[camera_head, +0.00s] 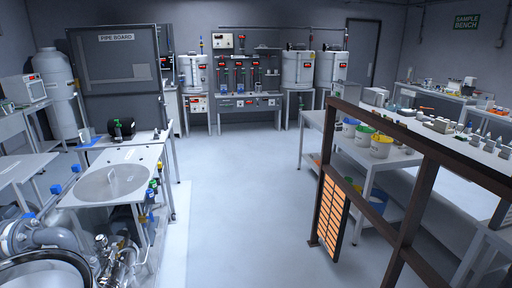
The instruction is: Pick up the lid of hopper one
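A large round rim (82,262) of a vessel shows at the bottom left, cut off by the picture edge. Neither of my grippers is in view.
Pipes and valves (40,236) crowd the left front. A dark motor-like object (121,128) sits behind the disc. A brown railing (400,128) crosses the right, before benches with buckets (381,147). The middle floor (240,200) is clear.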

